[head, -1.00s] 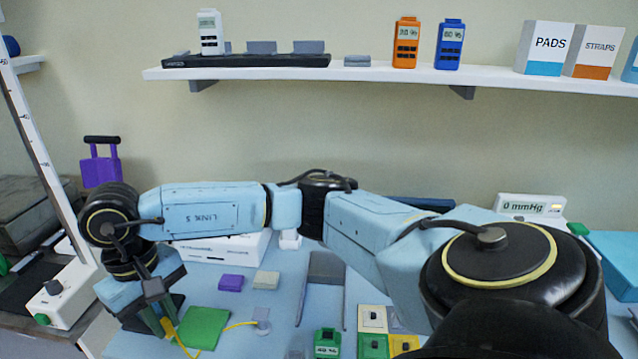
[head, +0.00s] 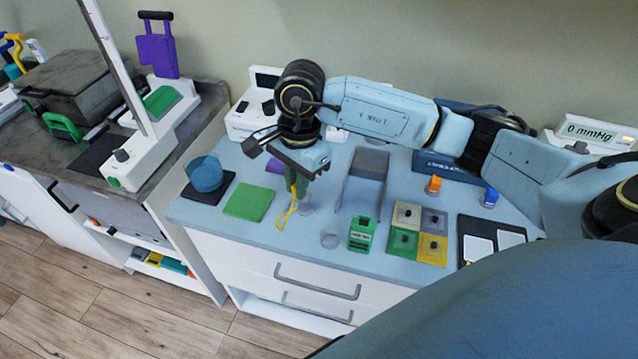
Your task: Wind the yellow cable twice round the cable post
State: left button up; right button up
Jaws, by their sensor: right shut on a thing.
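The yellow cable (head: 284,217) hangs in a narrow loop below my right gripper (head: 295,181), near the front of the blue-topped bench. The right gripper points down and is shut on the cable, though its fingertips are small and partly hidden. A small grey post (head: 306,204), which looks like the cable post, stands just right of the cable, partly hidden by the gripper. I cannot tell whether the cable passes round it. My left gripper is not in view.
A green mat (head: 248,202) and a blue cup (head: 205,174) lie left of the gripper. A grey stand (head: 369,164), a green timer-like device (head: 361,234) and coloured tiles (head: 419,232) are to the right.

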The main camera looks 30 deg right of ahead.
jog(key=d+f+m+b, duration=0.1)
jog(key=f+m, duration=0.2)
jog(key=m, duration=0.4)
jog(key=s+d+f+m+t+h+b, duration=0.1)
jog(key=f+m, duration=0.3)
jog(key=m, duration=0.3)
jog(key=d+f+m, duration=0.2)
jog(key=f+m, duration=0.1)
jog(key=m, duration=0.5)
jog(key=shift+s+f+t+h+b, duration=0.2)
jog(key=shift+t+h+b, duration=0.1)
jog(key=shift+t+b, duration=0.1)
jog(key=shift+r, duration=0.1)
